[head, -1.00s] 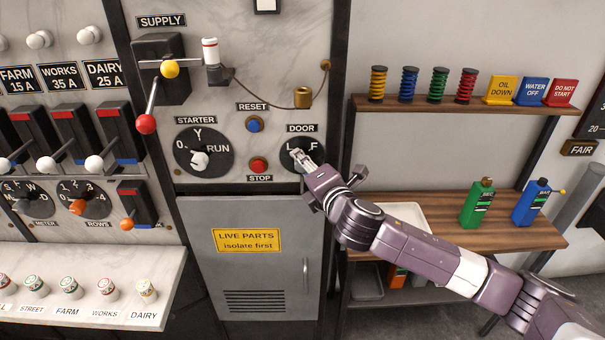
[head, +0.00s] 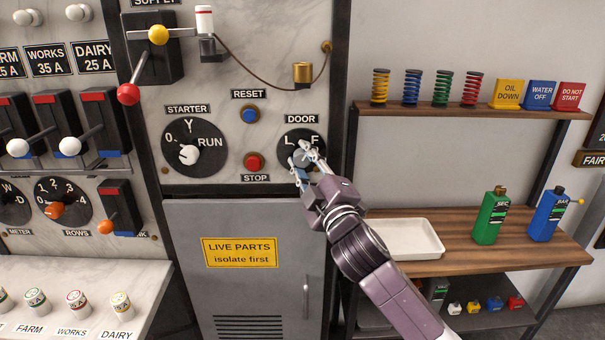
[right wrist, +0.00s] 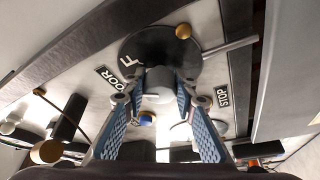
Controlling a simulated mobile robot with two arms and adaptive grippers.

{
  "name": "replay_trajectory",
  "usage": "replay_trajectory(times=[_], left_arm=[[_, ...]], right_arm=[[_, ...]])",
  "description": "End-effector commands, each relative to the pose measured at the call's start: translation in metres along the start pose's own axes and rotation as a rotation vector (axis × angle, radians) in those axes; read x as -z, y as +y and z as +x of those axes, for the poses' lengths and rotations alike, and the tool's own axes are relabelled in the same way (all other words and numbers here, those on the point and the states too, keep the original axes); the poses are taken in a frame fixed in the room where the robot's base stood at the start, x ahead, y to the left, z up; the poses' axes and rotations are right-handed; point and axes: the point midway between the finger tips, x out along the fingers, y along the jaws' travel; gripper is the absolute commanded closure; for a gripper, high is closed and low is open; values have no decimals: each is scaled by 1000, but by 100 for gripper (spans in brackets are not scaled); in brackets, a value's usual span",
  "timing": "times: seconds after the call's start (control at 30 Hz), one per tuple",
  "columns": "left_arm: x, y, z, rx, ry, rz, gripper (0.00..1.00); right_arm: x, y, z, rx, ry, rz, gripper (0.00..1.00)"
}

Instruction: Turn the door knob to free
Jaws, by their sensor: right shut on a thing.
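The door knob's black dial (head: 287,136) sits on the pale panel under the DOOR label, with letters L and F on it. My right gripper (head: 303,161) is at the lower part of this dial, its fingers on either side of the grey knob. In the right wrist view the grey knob (right wrist: 159,86) is held between the two blue-padded fingers (right wrist: 160,103). My left gripper is not in view.
The red STOP button (head: 254,162) and blue RESET button (head: 250,114) are close left of the dial. The starter dial (head: 195,148) lies further left. Below is the grey cabinet door (head: 240,295). Shelves with a white tray (head: 405,237) and bottles stand to the right.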

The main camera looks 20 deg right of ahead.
Motion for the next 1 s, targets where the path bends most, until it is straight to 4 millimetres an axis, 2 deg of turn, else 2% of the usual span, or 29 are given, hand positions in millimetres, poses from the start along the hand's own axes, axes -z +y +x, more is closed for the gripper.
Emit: replay_trajectory(times=[0.03, 0.1, 0.4, 1.0], left_arm=[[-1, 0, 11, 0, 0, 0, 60], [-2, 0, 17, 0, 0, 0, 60], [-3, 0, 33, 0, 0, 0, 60], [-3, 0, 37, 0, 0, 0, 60]], right_arm=[[-3, -7, -1, -13, -1, 40, 98], [-3, -6, -1, -32, -2, 84, 98], [-1, -4, 0, -87, -2, 219, 98], [0, -2, 0, -105, -2, 265, 98]])
